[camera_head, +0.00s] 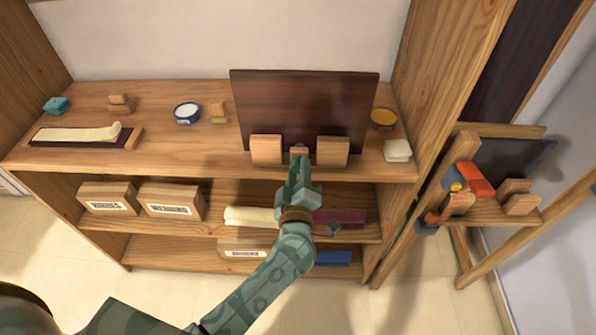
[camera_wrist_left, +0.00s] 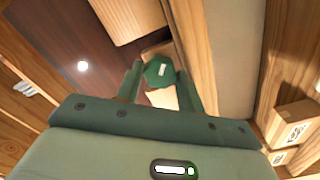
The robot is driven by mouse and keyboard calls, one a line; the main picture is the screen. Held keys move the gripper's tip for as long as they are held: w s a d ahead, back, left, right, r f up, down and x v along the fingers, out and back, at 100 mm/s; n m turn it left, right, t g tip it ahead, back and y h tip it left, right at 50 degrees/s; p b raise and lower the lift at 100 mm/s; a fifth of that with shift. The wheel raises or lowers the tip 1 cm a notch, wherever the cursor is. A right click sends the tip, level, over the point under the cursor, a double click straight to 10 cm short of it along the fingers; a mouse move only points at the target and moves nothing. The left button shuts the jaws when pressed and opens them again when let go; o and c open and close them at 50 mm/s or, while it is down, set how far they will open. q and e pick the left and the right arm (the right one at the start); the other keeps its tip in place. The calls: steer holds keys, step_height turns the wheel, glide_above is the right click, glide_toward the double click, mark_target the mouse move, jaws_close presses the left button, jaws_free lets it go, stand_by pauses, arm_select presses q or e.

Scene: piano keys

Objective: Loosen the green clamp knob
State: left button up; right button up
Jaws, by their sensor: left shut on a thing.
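The green clamp knob (camera_wrist_left: 160,71), a faceted knob with a white mark on its face, shows in the left wrist view. My left gripper (camera_wrist_left: 159,84) has a finger on each side of it and is shut on it. In the head view my left gripper (camera_head: 301,168) reaches up to the front edge of the upper shelf, between two wooden blocks (camera_head: 266,150) (camera_head: 332,151) in front of a dark brown panel (camera_head: 305,103). There the gripper mostly hides the knob. My right gripper is in neither view.
The upper shelf also holds a blue-rimmed tub (camera_head: 187,112), a yellow tub (camera_head: 383,119) and a white block (camera_head: 397,151). Cardboard boxes (camera_head: 171,202) stand on the shelf below. A wooden stand (camera_head: 488,212) with an orange object (camera_head: 474,180) is at the right.

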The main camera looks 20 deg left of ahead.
arm_select(q)
steer(key=n, duration=0.9)
steer(key=shift+f+p, duration=0.15)
steer(key=shift+p, duration=0.2)
steer(key=n, duration=0.3)
steer(key=shift+n+b, duration=0.3)
steer(key=n, duration=0.2)
steer(key=shift+n+b, duration=0.35)
steer(key=shift+n, duration=0.05)
steer(key=n+b, duration=0.1)
steer(key=n, duration=0.2)
steer(key=shift+f+n, duration=0.1)
steer(key=shift+n, duration=0.3)
steer(key=n+b, duration=0.2)
steer(key=n, duration=0.2)
steer(key=shift+n+b, duration=0.55)
steer(key=shift+n, duration=0.25)
